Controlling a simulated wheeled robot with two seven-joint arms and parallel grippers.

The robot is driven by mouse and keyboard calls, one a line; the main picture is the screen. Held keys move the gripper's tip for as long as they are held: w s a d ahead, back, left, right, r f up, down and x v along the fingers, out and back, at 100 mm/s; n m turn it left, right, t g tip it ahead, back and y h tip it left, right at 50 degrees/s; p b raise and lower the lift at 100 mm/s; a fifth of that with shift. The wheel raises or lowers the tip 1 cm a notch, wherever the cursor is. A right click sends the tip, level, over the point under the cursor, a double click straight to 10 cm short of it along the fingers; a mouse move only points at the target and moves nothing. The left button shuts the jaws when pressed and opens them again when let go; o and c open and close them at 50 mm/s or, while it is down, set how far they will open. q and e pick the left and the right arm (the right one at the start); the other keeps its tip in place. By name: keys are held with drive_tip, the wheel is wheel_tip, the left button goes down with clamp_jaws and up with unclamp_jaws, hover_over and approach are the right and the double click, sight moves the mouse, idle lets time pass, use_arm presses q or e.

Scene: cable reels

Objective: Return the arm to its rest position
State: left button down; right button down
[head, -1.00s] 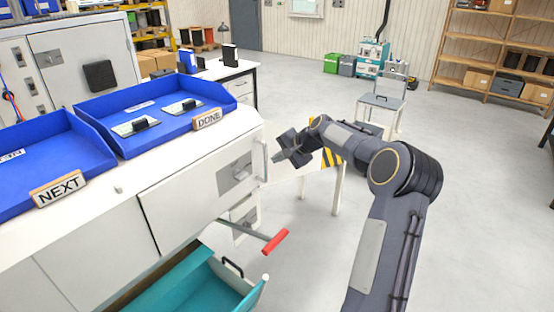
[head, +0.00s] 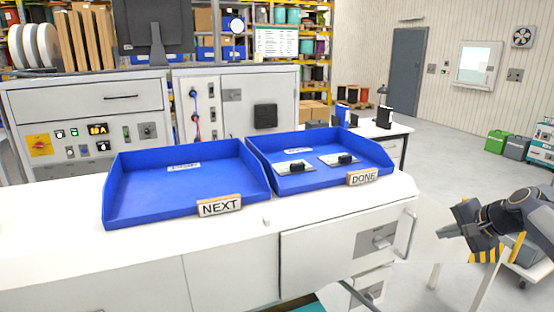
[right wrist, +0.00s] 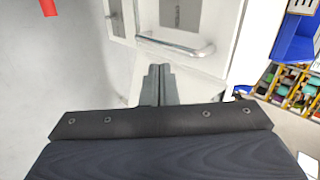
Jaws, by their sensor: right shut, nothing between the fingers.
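My right gripper (head: 447,232) is at the right of the head view, just off the right end of the white bench. Its fingers are shut and empty. In the right wrist view the closed fingers (right wrist: 158,84) point toward a white cabinet front with a metal bar handle (right wrist: 180,48); I see a gap of floor beside them. My left gripper is not in view.
On the bench stand a blue NEXT tray (head: 130,205), empty, and a blue DONE tray (head: 290,185) holding two small plates with black parts. A bench drawer (head: 330,250) looks shut. A red handle end (right wrist: 48,7) shows in the wrist view. Open floor lies at right.

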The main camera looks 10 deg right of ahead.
drive_tip(key=s+a+r+n+g, duration=0.1)
drive_tip(key=s+a+n, duration=0.2)
drive_tip(key=s+a, duration=0.55)
drive_tip(key=s+a+n+g, duration=0.1)
drive_tip(key=s+a+n, duration=0.35)
drive_tip(key=a, duration=0.75)
drive_tip(key=s+a+f+n, duration=0.1)
drive_tip(key=s+a+f, duration=0.2)
drive_tip(key=s, duration=0.2)
drive_tip(key=s+a+f+n, duration=0.2)
drive_tip(key=s+a+f, duration=0.1)
drive_tip(key=s, duration=0.3)
drive_tip(key=s+a+f+n+g+y, duration=0.1)
drive_tip(key=s+a+f+n, duration=0.1)
drive_tip(key=s, duration=0.3)
drive_tip(key=shift+s+a+f, duration=0.3)
drive_tip(key=shift+a+f, duration=0.1)
drive_tip(key=shift+f, duration=0.4)
